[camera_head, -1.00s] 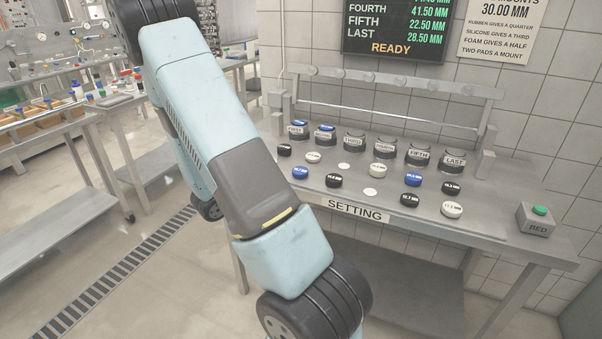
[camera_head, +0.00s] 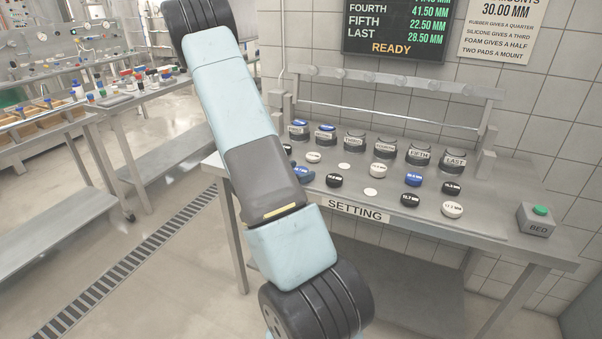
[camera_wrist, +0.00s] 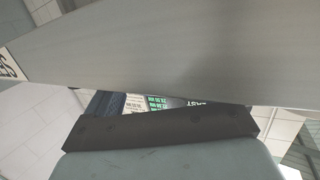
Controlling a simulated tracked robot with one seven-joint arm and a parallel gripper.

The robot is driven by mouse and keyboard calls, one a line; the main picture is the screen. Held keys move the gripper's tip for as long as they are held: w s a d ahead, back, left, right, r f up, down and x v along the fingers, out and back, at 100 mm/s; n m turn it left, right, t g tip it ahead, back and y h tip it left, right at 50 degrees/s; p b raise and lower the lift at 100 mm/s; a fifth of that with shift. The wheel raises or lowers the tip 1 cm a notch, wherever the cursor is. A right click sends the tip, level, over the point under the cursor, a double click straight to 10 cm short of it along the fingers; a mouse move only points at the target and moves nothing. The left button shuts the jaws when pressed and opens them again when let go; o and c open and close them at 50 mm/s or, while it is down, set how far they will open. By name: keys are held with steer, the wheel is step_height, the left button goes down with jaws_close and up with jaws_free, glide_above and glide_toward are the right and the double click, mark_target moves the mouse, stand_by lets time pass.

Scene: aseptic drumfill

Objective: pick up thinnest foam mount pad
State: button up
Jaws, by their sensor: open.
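Round pads in black, blue and white lie in loose rows on the steel table (camera_head: 490,225). Two flat white discs look thinnest: one in the back row (camera_head: 344,166) and one in front (camera_head: 370,192). Thicker white pads (camera_head: 378,170) (camera_head: 452,209) (camera_head: 313,157) carry labels too small to read. Which pads are foam cannot be told from the picture.
Several labelled dark mounts (camera_head: 418,156) stand behind the pads, two with blue tops. A metal rail frame (camera_head: 400,85) rises behind them. A box marked BED with a green button (camera_head: 540,211) is at right. A grey slab (camera_wrist: 170,50) fills the upper wrist view.

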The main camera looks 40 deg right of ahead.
steer(key=shift+d+f, duration=0.1)
steer(key=shift+d, duration=0.25)
steer(key=c, duration=1)
